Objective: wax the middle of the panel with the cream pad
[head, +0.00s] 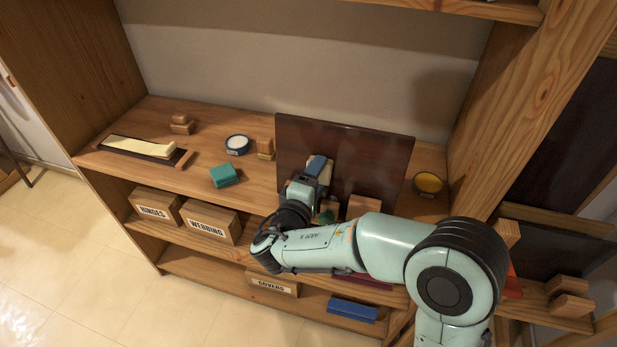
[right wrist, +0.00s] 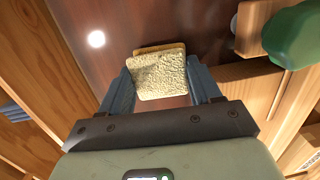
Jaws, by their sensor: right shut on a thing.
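My right gripper (head: 319,172) is in front of the panel's left-middle part. It is shut on the cream pad (right wrist: 160,76), a rough cream square with a tan backing, held between the two blue-grey fingers. The pad's tan side faces the panel. I cannot tell whether it touches. My right arm hides the panel's lower edge in part. My left gripper is not in view.
A yellow-filled tin (head: 428,184) stands right of the panel. A wooden block (head: 363,205) and a green object (right wrist: 293,38) are close to the gripper. Labelled boxes sit below.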

